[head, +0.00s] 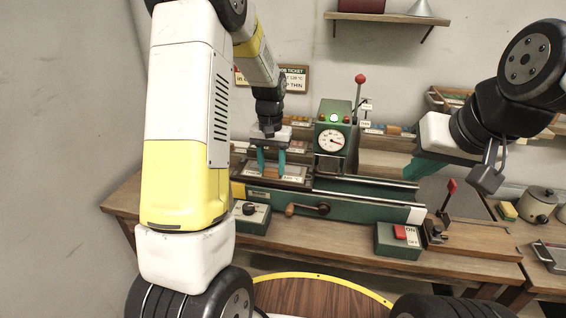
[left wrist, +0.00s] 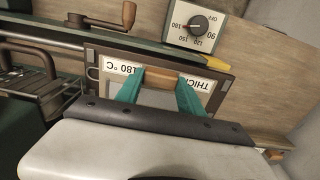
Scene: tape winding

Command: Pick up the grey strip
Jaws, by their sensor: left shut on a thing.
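My left gripper (head: 271,172) has its teal fingertips down at a flat framed tray (left wrist: 228,92) at the left of the green machine. In the left wrist view, my left gripper (left wrist: 162,80) is shut on a small brown wooden grip (left wrist: 164,77). A light grey flat piece (left wrist: 157,99) shows between the fingers beside the grip; I cannot tell whether the two are joined. Cards reading 180 °C and THICK flank the grip, partly covered by the fingers. My right gripper (head: 456,163) hangs at the right, with its teal fingers apart and nothing seen between them.
The green machine (head: 366,207) has a dial gauge (head: 332,141), a red-knobbed lever and a front crank. A temperature knob box (head: 251,218) stands at its left front, and an ON/OFF switch box (head: 399,238) at the right. A pot (head: 537,203) stands further right.

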